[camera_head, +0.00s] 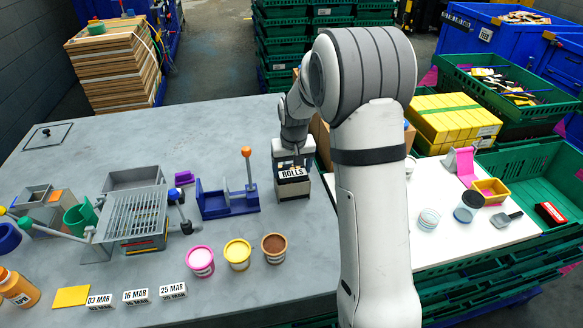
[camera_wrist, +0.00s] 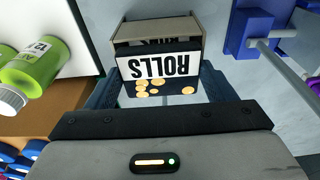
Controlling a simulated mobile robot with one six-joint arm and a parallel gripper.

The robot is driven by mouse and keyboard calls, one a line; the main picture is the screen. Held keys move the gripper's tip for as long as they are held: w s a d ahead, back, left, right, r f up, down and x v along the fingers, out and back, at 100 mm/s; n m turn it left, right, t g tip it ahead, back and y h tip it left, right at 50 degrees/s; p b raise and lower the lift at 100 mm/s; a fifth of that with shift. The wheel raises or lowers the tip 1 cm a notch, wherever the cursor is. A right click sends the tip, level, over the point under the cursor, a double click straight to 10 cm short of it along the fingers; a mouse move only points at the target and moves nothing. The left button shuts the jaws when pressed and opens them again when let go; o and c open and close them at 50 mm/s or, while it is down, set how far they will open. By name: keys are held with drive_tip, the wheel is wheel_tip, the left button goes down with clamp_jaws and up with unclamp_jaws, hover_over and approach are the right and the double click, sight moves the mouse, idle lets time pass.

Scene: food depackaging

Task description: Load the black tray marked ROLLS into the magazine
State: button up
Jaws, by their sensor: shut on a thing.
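The black tray marked ROLLS (camera_wrist: 160,66) is in my gripper (camera_wrist: 158,82). In the wrist view its white label reads upside down, and small round tan pieces show on the black part between the dark blue fingers. The tray also shows in the head view (camera_head: 293,173), under my gripper (camera_head: 292,155). A beige open-topped box (camera_wrist: 158,24), seemingly the magazine, stands right at the tray, with part of another label inside it. The tray hides much of the box, and I cannot tell how far the tray is inside it.
A blue fixture (camera_head: 228,203) stands close to the left of the tray. Pink, yellow and brown tubs (camera_head: 238,254) stand in front on the grey table (camera_head: 240,120). A white board (camera_head: 450,240) is to the right. A green bottle (camera_wrist: 35,65) shows in the wrist view.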

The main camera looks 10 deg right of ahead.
drive_tip(key=o, duration=1)
drive_tip(key=shift+o, duration=0.2)
drive_tip(key=shift+r+p, duration=2)
drive_tip(key=shift+r, duration=1.55)
